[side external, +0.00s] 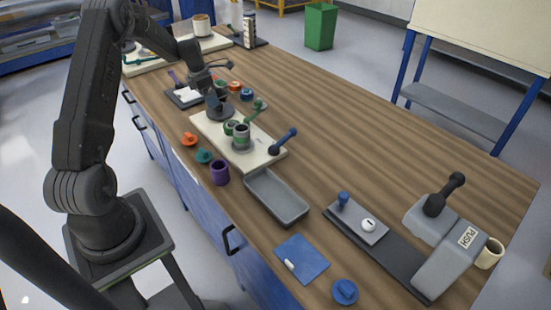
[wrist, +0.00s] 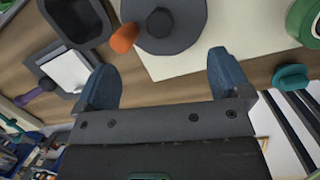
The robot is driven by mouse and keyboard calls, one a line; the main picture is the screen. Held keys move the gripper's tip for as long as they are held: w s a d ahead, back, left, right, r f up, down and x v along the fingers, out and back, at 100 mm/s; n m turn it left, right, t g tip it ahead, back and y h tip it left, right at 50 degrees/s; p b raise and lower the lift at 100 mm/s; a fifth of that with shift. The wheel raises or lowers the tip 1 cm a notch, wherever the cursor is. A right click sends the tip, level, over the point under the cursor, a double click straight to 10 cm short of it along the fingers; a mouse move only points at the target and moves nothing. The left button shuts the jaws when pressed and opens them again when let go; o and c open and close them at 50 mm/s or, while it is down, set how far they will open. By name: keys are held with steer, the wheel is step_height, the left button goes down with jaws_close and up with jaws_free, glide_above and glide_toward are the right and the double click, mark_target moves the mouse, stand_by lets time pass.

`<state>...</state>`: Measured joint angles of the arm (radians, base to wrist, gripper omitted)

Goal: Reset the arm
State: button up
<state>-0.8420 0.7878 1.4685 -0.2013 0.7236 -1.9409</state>
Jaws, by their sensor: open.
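My gripper (wrist: 164,78) is open, its two blue-grey fingers spread with nothing between them in the wrist view. In the side external view my arm reaches over the far left part of the bench, and the gripper end (side external: 216,95) is above the cream board (side external: 263,157), near a dark round base on it. In the wrist view that dark round base (wrist: 165,20) lies ahead of the fingers, with an orange piece (wrist: 124,37) beside it. The gripper's tips are partly hidden by my wrist in the side external view.
Green rollers (side external: 241,130) and a blue-handled tool (side external: 283,141) stand on the board. Orange (side external: 189,139) and teal (side external: 204,156) pieces and a purple cup (side external: 220,173) line the front edge. A grey tray (side external: 276,197) and a grey press (side external: 447,240) are to the right.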

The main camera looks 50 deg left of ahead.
steer(key=s+d+r+m+t, duration=0.1)
steer(key=s+d+r+m, duration=0.1)
steer(key=d+r+m, duration=0.9)
steer(key=s+d+r+m+t, duration=0.1)
steer(key=d+r+m, duration=0.55)
steer(key=d, duration=0.85)
steer(key=s+d+r+m+t, duration=0.1)
steer(key=s+d+r+m, duration=0.2)
steer(key=s+d+m, duration=1.2)
steer(key=s+m, duration=0.1)
steer(key=s, duration=0.2)
steer(key=shift+s+r, duration=0.15)
steer(key=shift+s, duration=0.05)
steer(key=shift+c, duration=0.4)
